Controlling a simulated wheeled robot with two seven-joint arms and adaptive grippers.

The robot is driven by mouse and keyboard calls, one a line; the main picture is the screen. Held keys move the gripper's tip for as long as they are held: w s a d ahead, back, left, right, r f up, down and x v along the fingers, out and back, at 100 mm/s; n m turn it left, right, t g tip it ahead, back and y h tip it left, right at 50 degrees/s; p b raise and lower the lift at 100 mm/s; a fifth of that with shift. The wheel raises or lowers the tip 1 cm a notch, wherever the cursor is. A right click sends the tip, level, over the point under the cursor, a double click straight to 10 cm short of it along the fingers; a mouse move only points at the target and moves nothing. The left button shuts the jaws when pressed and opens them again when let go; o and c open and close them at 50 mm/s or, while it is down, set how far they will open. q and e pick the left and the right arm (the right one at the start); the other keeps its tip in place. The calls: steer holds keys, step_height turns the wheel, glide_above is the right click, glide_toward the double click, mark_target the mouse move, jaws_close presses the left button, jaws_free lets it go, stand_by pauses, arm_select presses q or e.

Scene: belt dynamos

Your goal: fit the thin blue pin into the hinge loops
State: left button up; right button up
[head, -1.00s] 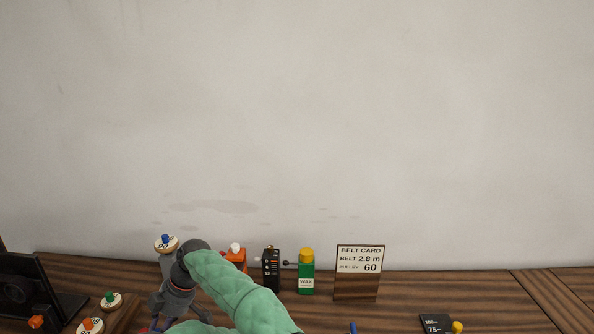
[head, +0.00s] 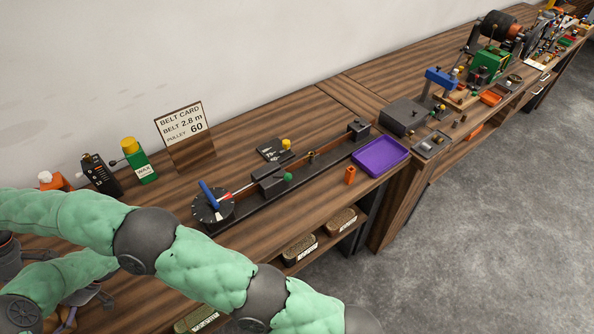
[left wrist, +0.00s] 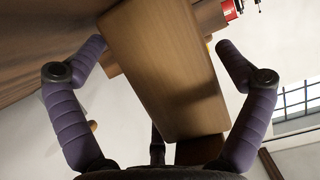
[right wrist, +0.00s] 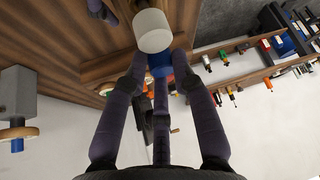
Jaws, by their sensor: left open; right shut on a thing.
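In the right wrist view my right gripper (right wrist: 160,60) is shut on a small blue piece (right wrist: 160,67), mostly covered by the fingers. I cannot tell if it is the thin blue pin. A pale grey-white cylinder (right wrist: 152,30) shows just beyond the fingertips. In the left wrist view my left gripper (left wrist: 160,60) is open, its fingers spread wide on either side of a wooden board (left wrist: 170,75); I cannot tell whether they touch it. I cannot make out the hinge loops in any view. In the head view my green arm crosses the lower left and hides much there.
On the bench stand a belt card (head: 185,128), a green wax bottle (head: 140,162) and a black box (head: 101,175). A long fixture has a dial (head: 213,208) with a blue handle (head: 208,193). A purple tray (head: 380,157) lies at its right end.

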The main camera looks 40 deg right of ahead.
arm_select(q)
steer(key=shift+r, duration=0.1)
arm_select(e)
steer(key=shift+r, duration=0.1)
stand_by(0.3)
arm_select(q)
steer(key=shift+r+p, duration=2.5)
steer(key=shift+p, duration=0.15)
arm_select(e)
steer(key=shift+r, duration=2.45)
